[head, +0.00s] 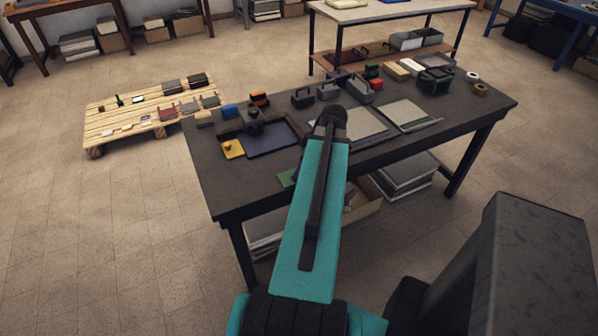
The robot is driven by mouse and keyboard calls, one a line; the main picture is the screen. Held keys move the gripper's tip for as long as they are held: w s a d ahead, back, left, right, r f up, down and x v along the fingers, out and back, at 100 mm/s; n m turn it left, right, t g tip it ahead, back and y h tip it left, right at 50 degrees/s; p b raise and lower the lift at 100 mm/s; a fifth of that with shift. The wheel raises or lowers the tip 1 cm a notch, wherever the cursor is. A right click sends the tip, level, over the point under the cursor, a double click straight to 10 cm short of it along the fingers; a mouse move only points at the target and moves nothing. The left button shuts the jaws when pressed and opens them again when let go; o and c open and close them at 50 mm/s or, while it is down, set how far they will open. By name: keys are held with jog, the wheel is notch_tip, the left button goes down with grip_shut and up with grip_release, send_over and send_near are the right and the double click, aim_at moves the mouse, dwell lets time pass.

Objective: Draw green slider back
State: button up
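A dark green box-like object (434,80) stands at the back right of the table. My arm rises from the bottom of the picture to a dark joint over the middle of the table. My gripper cannot be made out; it seems hidden behind the arm.
The dark table (228,195) also holds a yellow piece (232,149), a tray with a blue bottom (272,140), flat grey panels (408,115) and several small blocks and boxes towards the back. A wooden pallet (108,121) with small things lies on the floor at left.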

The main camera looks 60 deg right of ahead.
jog(key=b+v, duration=0.2)
jog(key=v, duration=0.9)
dwell(0.3)
jog(key=shift+s, duration=0.15)
dwell(0.4)
